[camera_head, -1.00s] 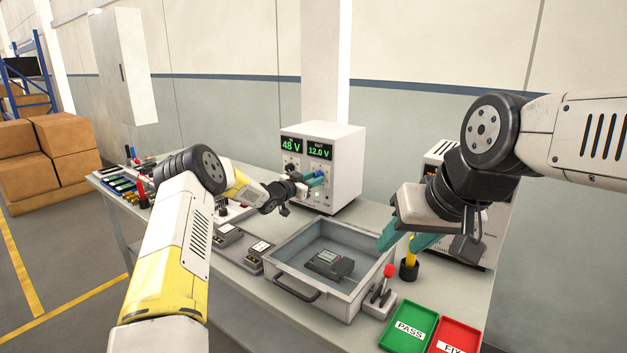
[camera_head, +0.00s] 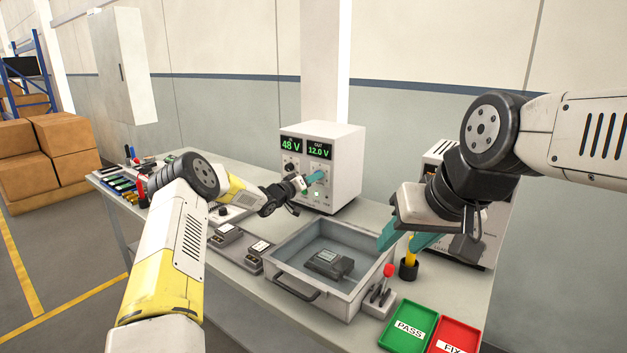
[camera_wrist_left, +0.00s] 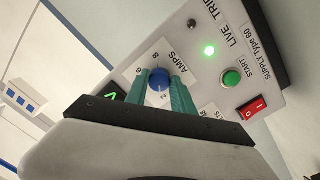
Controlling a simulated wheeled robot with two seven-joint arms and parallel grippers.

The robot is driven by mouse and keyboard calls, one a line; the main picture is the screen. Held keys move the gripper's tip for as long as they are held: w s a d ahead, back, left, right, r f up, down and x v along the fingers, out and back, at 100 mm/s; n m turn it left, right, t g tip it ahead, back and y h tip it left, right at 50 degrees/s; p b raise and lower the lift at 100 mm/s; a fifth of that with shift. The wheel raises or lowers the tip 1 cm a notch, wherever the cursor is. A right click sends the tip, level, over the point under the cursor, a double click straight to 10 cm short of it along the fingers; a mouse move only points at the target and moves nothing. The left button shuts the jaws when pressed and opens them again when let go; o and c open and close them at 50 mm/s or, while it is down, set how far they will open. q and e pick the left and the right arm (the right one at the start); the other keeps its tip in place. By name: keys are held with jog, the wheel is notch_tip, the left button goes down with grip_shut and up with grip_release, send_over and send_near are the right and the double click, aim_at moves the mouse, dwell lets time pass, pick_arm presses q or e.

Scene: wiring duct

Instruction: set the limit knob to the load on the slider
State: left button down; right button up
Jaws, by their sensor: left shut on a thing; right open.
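The limit knob (camera_wrist_left: 159,79) is a blue dial on the white supply (camera_head: 347,165), on a panel marked AMPS with numbers around it. My left gripper (camera_wrist_left: 161,90) has its teal fingers on either side of the knob and is shut on it. In the head view the left gripper (camera_head: 313,179) is at the front of the supply; the knob is hard to make out there. My right gripper (camera_head: 405,238) is open and empty, in front of a white unit (camera_head: 495,225) at the right. The arm hides much of that unit; I cannot make out a slider setting.
A grey tray (camera_head: 352,303) with a dark device (camera_head: 329,264) stands mid-bench. Near it are a red-topped lever (camera_head: 387,272), a yellow-handled tool in a black holder (camera_head: 409,268), a green PASS tray (camera_head: 402,338) and a red tray (camera_head: 459,333). A green light (camera_wrist_left: 209,50) is lit on the supply.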

pick_arm(q)
jog(key=shift+f+n, duration=0.1)
jog(key=shift+n, duration=0.3)
jog(key=c, duration=1.1)
grip_release()
jog(key=v, duration=0.8)
